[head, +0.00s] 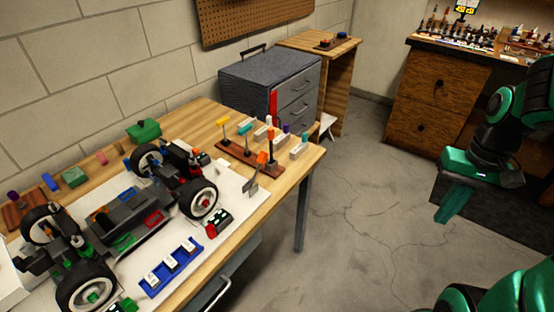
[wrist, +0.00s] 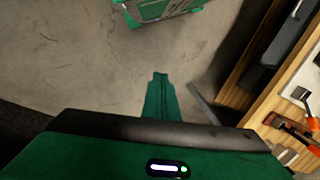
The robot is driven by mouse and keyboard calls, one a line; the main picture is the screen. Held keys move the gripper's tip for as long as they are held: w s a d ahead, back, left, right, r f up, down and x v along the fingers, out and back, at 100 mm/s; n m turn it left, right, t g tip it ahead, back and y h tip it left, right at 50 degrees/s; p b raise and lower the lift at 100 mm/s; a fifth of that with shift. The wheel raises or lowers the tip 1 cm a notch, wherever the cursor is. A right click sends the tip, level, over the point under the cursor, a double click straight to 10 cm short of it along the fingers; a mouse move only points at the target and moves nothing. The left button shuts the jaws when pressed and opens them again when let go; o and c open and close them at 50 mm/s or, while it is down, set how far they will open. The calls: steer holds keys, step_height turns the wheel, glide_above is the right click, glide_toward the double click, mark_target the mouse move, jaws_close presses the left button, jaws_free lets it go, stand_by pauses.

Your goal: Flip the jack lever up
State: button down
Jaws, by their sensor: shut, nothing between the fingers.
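The RC car (head: 128,222) stands on a white mat on the wooden workbench at the left of the head view. I cannot make out for sure which part is the jack lever. A thin grey plate on a stem (head: 250,187) stands tilted at the bench's front edge, right of the car. A similar grey plate (wrist: 301,95) shows at the right edge of the wrist view. My gripper (head: 447,218) is shut and empty, pointing down over the open floor, well right of the bench. Its closed fingers (wrist: 160,77) also show in the wrist view.
A wooden rack (head: 245,160) with coloured handled tools stands on the bench. A blue tray (head: 170,268) lies near the front edge. A grey drawer cabinet (head: 270,85) and wooden cabinets stand behind. The floor (head: 350,220) between bench and gripper is clear.

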mark_target(257, 170)
steer(key=w+a+f+y, duration=0.4)
steer(key=w+a+f, duration=0.3)
steer(key=a+f, duration=0.15)
steer(key=w+a+f+y, duration=0.5)
steer(key=w+a+f, duration=0.15)
steer(key=a, duration=0.35)
steer(key=w+a+r+m+t+y, duration=0.2)
steer(key=w+a+m+t+y, duration=0.5)
steer(key=w, duration=0.4)
steer(key=m+t, duration=0.1)
steer(key=t, duration=0.1)
steer(key=shift+w+a+r+m+t+y, duration=0.3)
steer(key=shift+w+a+r+m, duration=0.05)
steer(key=shift+w+a+m, duration=0.05)
steer(key=shift+a, duration=0.1)
steer(key=x, duration=0.9)
steer(key=shift+a, duration=0.15)
steer(key=shift+s+a+r, duration=0.65)
steer(key=shift+a+r, duration=0.25)
steer(key=shift+r, duration=0.1)
steer(key=shift+s+a+r, duration=0.25)
steer(key=shift+s+r, duration=0.1)
steer(key=shift+r, duration=0.05)
